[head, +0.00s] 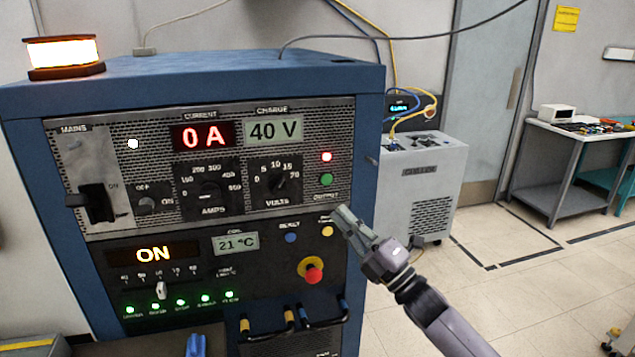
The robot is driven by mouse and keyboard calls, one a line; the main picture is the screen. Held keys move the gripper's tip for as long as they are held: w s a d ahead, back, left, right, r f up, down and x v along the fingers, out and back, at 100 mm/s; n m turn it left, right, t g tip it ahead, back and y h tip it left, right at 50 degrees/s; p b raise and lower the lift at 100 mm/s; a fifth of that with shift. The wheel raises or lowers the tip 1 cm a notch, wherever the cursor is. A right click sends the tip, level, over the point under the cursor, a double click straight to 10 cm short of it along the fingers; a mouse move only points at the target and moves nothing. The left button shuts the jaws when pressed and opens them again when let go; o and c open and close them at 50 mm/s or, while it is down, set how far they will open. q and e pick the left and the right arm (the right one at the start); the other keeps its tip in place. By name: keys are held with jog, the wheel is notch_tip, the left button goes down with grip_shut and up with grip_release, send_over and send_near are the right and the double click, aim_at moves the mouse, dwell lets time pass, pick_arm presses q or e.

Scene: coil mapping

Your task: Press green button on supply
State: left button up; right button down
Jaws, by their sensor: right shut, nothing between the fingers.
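The supply (225,165) is a blue cabinet with a perforated grey front panel, filling the left half of the head view. Its green button (326,180) sits on the right of the panel, below a lit red lamp (326,156) and above the OUTPUT label. The current display (203,136) reads 0 A and the charge display (274,131) reads 40 V. My right gripper (340,212) is shut and empty, just below and right of the green button. The fingertips look apart from the button in the picture; depth is hard to judge. My left gripper is not in view.
A red emergency knob (312,271) on a yellow ring sits below my right gripper. A glowing orange beacon (64,55) is on the cabinet top. A grey chiller (424,180) with cables stands behind at right. A bench (580,165) stands farther right; the floor between is clear.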

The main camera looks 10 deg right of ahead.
aim_at(327, 179)
jog(key=shift+s+a+r+n+y, duration=0.2)
jog(key=shift+r+n, duration=0.05)
jog(key=shift+r, duration=0.2)
jog(key=shift+s+a+r+n+y, duration=0.15)
jog(key=shift+r+n+y, duration=0.1)
jog(key=shift+r, duration=0.2)
jog(key=shift+w, duration=0.15)
jog(key=shift+w+a+b, duration=0.1)
jog(key=shift+w+b, duration=1.95)
jog(key=shift+w, duration=2.25)
